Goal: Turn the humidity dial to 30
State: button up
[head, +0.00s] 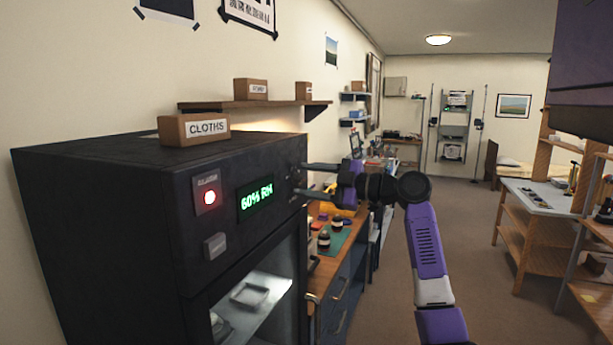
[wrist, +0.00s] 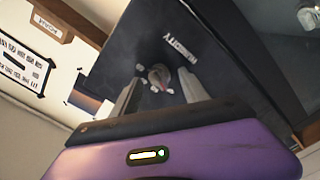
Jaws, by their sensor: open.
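The black cabinet (head: 110,210) stands at the left in the head view. Its green display (head: 256,200) reads 60% RH. The humidity dial (wrist: 159,77) shows in the wrist view as a small knob on the dark front panel, with pale marks around it and the label HUMIDITY (wrist: 180,46) beside it. In the head view the dial sits near the panel's right edge and is hard to make out. My gripper (head: 304,178) is open in front of the panel. In the wrist view its fingers (wrist: 157,90) stand on either side of the dial, with gaps visible; contact cannot be told.
A CLOTHS box (head: 195,130) sits on the cabinet top. The floor (head: 480,240) to the right is open.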

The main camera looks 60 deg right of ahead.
jog(key=shift+w, duration=0.3)
grip_shut()
